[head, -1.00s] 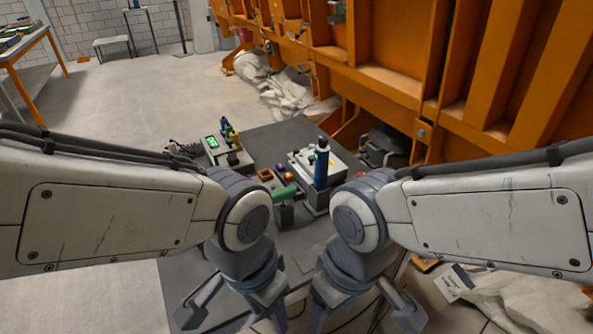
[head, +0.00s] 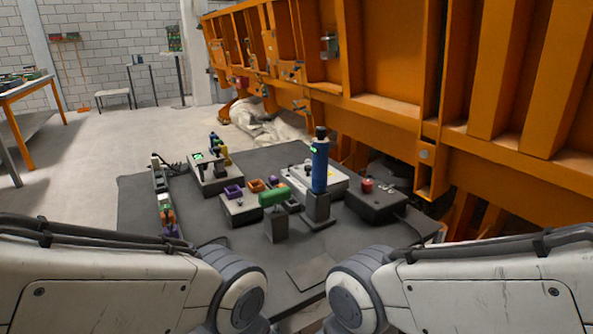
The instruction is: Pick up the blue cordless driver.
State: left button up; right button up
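The blue cordless driver (head: 319,168) stands upright in a dark grey stand (head: 317,212) on the dark tabletop, right of the middle of the head view. It has a black top and a small green light near its upper end. A green tool (head: 272,198) lies level on a dark post just left of and nearer than the blue driver. Only parts of my two arms show along the bottom edge. Both grippers are out of view below the frame, and nothing of mine touches the driver.
Close around the driver are a light grey box (head: 330,183), a dark box with a red button (head: 368,186) and small coloured bins (head: 256,186). A box with a green display (head: 206,172) stands further left. An orange steel wall (head: 390,80) rises behind the table (head: 140,200).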

aim_at(320, 149)
jog(key=u, duration=0.05)
jog(key=k, duration=0.5)
jog(key=z, duration=1.4)
jog(key=i, duration=1.05)
jog(key=u, duration=2.8)
